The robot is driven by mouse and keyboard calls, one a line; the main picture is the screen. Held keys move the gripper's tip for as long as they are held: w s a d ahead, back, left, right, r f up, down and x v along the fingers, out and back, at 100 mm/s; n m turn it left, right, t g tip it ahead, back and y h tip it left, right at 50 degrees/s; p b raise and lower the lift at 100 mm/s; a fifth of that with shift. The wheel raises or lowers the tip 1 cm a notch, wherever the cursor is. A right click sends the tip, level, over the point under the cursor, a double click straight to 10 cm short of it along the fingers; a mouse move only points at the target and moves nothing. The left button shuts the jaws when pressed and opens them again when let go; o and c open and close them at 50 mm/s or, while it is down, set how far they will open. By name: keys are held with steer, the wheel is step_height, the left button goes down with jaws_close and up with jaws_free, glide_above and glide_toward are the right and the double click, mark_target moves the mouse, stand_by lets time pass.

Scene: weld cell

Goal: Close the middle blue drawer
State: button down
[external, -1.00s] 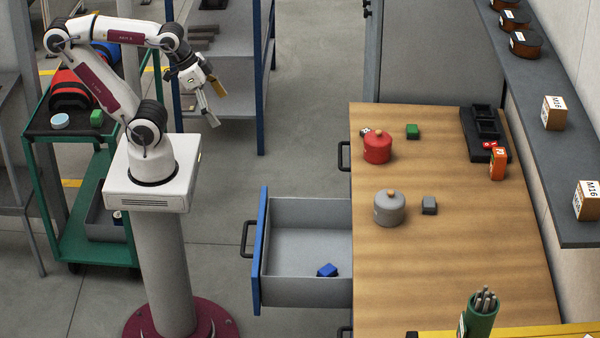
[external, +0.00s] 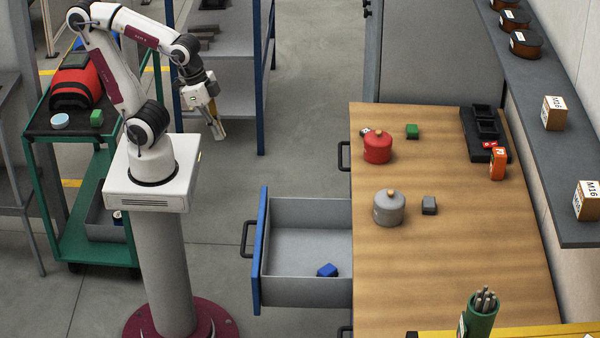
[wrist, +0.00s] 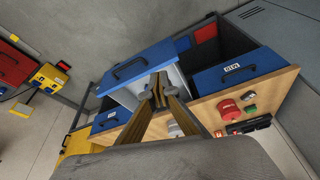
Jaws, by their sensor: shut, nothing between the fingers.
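The blue-fronted drawer (external: 262,250) stands pulled out from the left side of the wooden-topped bench, with a dark handle (external: 247,239) on its front. Its grey inside holds a small blue block (external: 327,270). In the wrist view the pulled-out blue front (wrist: 137,72) lies between two other blue fronts. My gripper (external: 220,133) is shut and empty, pointing down in the air, up and left of the drawer and apart from it. In the wrist view the fingertips (wrist: 158,90) overlap the right edge of that drawer in the picture; the gap cannot be judged.
The wooden bench top (external: 450,260) carries a red pot (external: 377,147), a grey pot (external: 389,208), small blocks and a dark tray (external: 484,130). A green cart (external: 90,250) stands at the left and a blue-posted rack (external: 262,80) behind. Floor between my base and drawer is clear.

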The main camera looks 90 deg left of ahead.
steer(key=d+f+m, duration=0.6)
steer(key=d+m, duration=0.4)
steer(key=m, duration=0.1)
steer(key=w+d+f+m, duration=0.1)
steer(key=d+f+m, duration=0.4)
steer(key=d+m, duration=0.5)
steer(key=d+f+m+y, duration=0.1)
steer(key=d+f+m, duration=0.5)
steer(key=d+m, duration=0.5)
steer(key=shift+w+d+f+m+t, duration=0.15)
steer(key=shift+d+f+m+t, duration=0.15)
steer(key=shift+d+t, duration=0.1)
steer(key=shift+f, duration=0.1)
steer(key=w+f, duration=0.7)
steer(key=f, duration=0.2)
steer(key=shift+w, duration=0.35)
